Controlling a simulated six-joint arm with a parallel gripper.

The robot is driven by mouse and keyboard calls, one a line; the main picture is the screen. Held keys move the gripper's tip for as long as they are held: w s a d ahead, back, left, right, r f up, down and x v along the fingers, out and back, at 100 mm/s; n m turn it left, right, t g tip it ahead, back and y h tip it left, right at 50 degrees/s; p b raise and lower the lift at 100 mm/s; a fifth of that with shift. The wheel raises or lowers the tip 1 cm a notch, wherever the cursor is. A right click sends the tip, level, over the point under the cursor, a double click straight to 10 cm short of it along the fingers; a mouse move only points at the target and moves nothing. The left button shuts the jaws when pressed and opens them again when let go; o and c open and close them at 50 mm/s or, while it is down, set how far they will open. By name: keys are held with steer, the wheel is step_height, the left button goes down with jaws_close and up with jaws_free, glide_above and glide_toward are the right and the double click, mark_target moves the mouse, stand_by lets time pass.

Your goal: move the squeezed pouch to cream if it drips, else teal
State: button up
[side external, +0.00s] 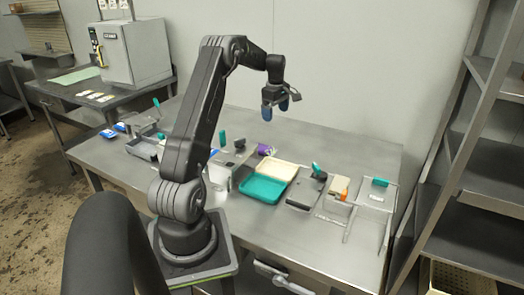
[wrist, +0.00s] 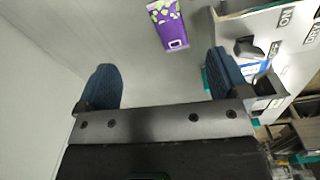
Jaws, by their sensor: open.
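A purple pouch (wrist: 170,25) with yellow-green patches lies on the steel table, ahead of my gripper (wrist: 165,82) in the wrist view. In the side view the purple pouch (side external: 265,150) lies behind the cream tray (side external: 277,170). The teal tray (side external: 263,189) stands in front of the cream one. Both trays look empty. My gripper (side external: 282,101) is open and empty, with blue fingers, raised above the back of the table and apart from the pouch. I see no drip on the pouch, but it is small here. I cannot tell whether it is the squeezed one.
Fixtures with teal handles stand left of the trays (side external: 230,150) and right of them (side external: 306,190). A yellowish packet (side external: 340,186) sits at the right. Blue-and-white packets (side external: 109,132) lie far left. A clear frame (side external: 370,205) stands at the right end, near a shelf rack (side external: 480,130).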

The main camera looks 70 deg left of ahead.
steer(key=s+a+f+n, duration=0.2)
steer(key=s+a+f, duration=0.1)
steer(key=a+f, duration=0.1)
glide_above(265, 147)
steer(key=f, duration=0.8)
steer(key=shift+a, duration=0.2)
steer(key=shift+d+f, duration=0.2)
steer(key=shift+f, duration=1.15)
steer(key=shift+d+f, duration=0.15)
steer(key=shift+f, duration=1.2)
steer(key=shift+c, duration=0.3)
